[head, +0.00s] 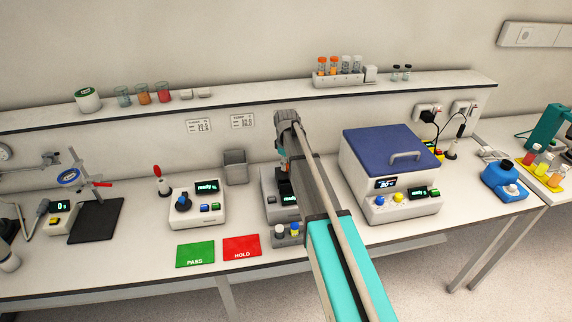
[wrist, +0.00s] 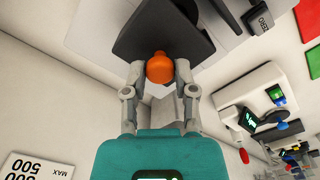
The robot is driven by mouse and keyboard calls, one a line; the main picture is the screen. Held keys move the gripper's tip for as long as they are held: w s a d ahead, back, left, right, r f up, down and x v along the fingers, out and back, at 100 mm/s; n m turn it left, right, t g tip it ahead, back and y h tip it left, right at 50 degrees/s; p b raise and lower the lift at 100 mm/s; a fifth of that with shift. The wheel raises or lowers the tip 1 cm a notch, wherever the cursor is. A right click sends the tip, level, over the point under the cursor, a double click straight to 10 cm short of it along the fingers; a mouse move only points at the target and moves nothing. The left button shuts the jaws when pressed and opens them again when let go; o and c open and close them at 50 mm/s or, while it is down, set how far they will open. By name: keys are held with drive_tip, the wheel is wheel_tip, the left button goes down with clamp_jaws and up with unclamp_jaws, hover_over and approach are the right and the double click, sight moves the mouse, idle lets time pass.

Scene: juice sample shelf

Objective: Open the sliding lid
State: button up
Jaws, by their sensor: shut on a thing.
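The small grey instrument (head: 268,206) stands mid-bench with a black top part and a lit display. In the wrist view a dark plate, which looks like the sliding lid (wrist: 140,35), fills the top middle. A rounded orange knob (wrist: 159,69) stands in front of it. My gripper (wrist: 160,72) has its two grey fingers shut on the orange knob. In the head view my gripper (head: 286,158) is above the black top of the instrument, and my arm covers its right side. I cannot tell how far the lid is slid.
A white knobbed device (head: 197,203) stands left and a large blue-lidded box (head: 388,168) stands close on the right. A grey bin (head: 235,166) is behind. Green PASS (head: 195,254) and red HOLD (head: 242,247) mats lie in front. A shelf (head: 240,103) runs behind.

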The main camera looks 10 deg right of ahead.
clamp_jaws()
drive_tip(key=shift+w, duration=3.15)
drive_tip(key=o, duration=0.9)
unclamp_jaws()
drive_tip(key=shift+s, duration=0.1)
